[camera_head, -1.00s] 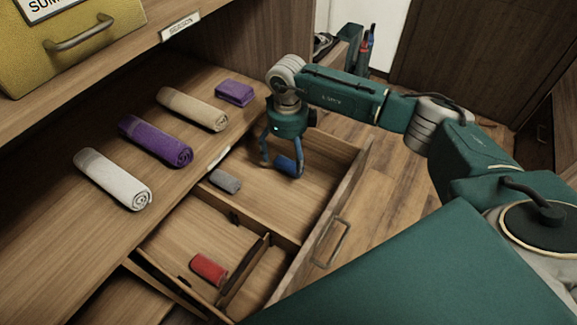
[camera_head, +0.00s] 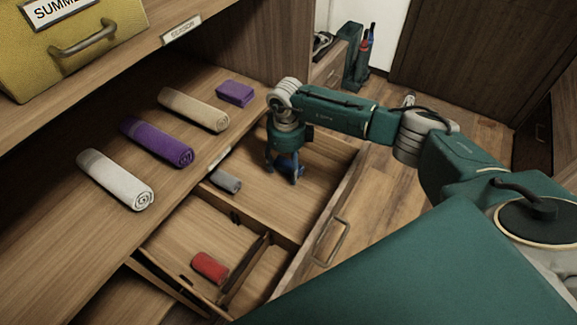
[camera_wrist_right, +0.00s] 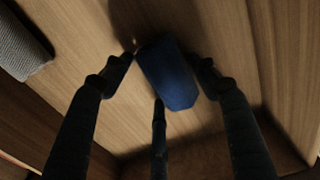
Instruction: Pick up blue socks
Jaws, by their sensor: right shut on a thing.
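The blue socks (camera_head: 289,164), a small rolled bundle, are in the back compartment of the open drawer. In the right wrist view the blue socks (camera_wrist_right: 168,75) lie between the dark fingers, over the wooden drawer floor. My right gripper (camera_head: 283,176) points down and is shut on them; its fingers partly hide them in the head view. I cannot tell whether they touch the floor. My left gripper is not in view.
Grey socks (camera_head: 225,181) lie in the same compartment, left of the gripper. Red socks (camera_head: 210,267) lie in a front compartment. The drawer's wooden front wall (camera_head: 331,217) is close on the right. Rolled towels, including a white one (camera_head: 115,180), lie on the shelf.

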